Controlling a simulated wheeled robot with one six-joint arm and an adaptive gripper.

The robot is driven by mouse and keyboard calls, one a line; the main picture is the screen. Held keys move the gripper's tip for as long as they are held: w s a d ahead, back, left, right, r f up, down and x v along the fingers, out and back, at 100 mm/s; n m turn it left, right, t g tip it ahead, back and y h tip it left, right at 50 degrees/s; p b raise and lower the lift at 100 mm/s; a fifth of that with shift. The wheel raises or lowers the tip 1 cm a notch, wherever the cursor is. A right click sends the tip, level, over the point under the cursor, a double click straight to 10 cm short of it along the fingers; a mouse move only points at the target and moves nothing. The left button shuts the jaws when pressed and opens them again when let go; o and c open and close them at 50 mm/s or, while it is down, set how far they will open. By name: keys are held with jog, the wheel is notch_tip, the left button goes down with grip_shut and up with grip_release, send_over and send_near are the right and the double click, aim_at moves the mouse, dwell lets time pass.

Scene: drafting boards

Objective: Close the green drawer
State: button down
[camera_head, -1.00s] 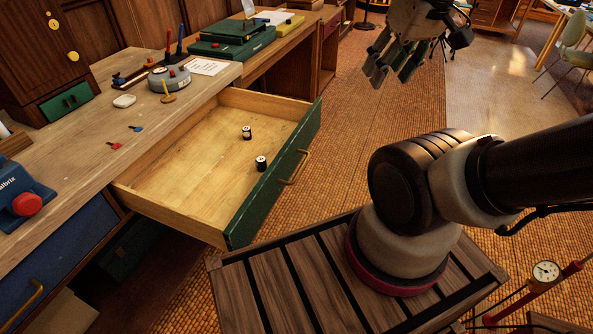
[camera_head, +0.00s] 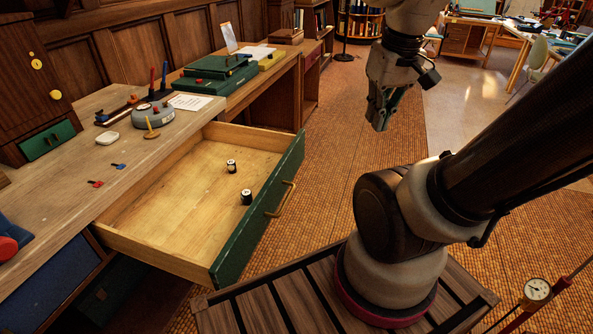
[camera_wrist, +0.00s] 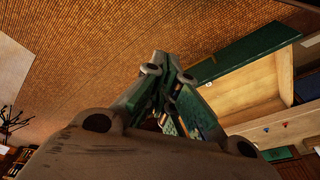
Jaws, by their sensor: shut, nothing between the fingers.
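The green drawer (camera_head: 262,215) is pulled well out of the wooden desk. It has a green front, a brass handle (camera_head: 281,199) and pale wooden sides. Two small black-and-white cylinders (camera_head: 231,167) lie inside, apart from each other. My gripper (camera_head: 379,127) points down in the air to the right of the drawer front and beyond its handle, apart from it. Its fingers are together and hold nothing. In the wrist view, the fingers (camera_wrist: 165,72) point toward the floor, and the drawer front (camera_wrist: 246,52) shows to their right.
The desk top (camera_head: 70,178) holds a grey round holder (camera_head: 153,115), a white piece (camera_head: 107,138) and small red and blue keys. A small green drawer (camera_head: 47,139) sits shut in the cabinet at left. Open orange floor (camera_head: 335,130) lies right of the drawer front.

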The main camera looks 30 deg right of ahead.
jog(key=w+d+f+m+g+y, duration=0.2)
jog(key=d+f+m+g, duration=0.15)
jog(key=f, duration=0.35)
jog(key=m+t+y, duration=1.1)
jog(key=m+t, duration=0.3)
jog(key=m, duration=0.8)
send_near(300, 156)
jog(key=x, duration=0.7)
jog(key=shift+s+a+r, duration=0.15)
jog(key=shift+a+r, duration=0.1)
jog(key=shift+r, duration=0.05)
